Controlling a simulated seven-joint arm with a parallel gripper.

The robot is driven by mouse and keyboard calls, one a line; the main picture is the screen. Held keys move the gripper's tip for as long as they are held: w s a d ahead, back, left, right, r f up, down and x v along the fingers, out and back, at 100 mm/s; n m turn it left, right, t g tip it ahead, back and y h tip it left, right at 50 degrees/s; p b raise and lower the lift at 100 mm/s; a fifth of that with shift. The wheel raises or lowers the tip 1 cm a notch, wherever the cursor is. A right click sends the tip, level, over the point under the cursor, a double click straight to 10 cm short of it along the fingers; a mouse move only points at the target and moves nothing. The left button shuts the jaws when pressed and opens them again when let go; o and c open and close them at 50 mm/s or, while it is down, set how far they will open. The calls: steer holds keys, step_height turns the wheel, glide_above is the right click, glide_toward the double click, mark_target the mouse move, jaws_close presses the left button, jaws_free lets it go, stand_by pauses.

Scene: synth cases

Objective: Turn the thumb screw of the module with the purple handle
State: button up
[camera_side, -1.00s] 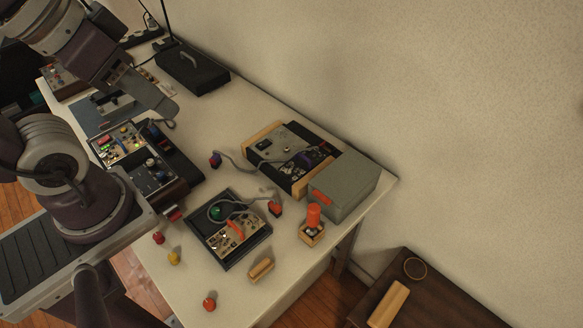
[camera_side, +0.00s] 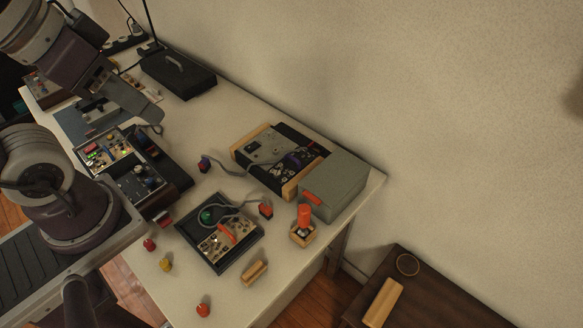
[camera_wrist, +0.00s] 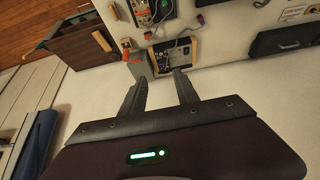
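The module with wooden side strips (camera_side: 262,148) lies flat on the table and bears a small purple arched part (camera_side: 297,158), which looks like its handle. In the wrist view this module (camera_wrist: 161,54) is beyond my fingertips, with a purple spot on it. Its thumb screw is too small to make out. My gripper (camera_side: 142,108) is at the upper left of the side view, above the table and well apart from the module. In the wrist view my gripper (camera_wrist: 160,80) has its two fingers spread, with nothing between them.
A grey box (camera_side: 335,190) stands against the module's right end. A dark tray with a panel (camera_side: 193,240), a wooden block with an orange knob (camera_side: 304,216) and loose caps are in front. A grey cable (camera_side: 228,170) lies left of the module. A black case (camera_side: 178,75) is behind.

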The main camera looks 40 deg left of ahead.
steer(key=shift+o, duration=0.2)
steer(key=m+g, duration=0.5)
steer(key=m, duration=0.8)
glide_above(277, 172)
step_height(277, 172, down, 21)
step_height(277, 172, down, 12)
steer(key=shift+r+m+g, duration=0.1)
steer(key=shift+m+g, duration=0.2)
steer(key=shift+m, duration=0.7)
steer(key=shift+f, duration=0.4)
steer(key=shift+c, duration=0.2)
jaws_close()
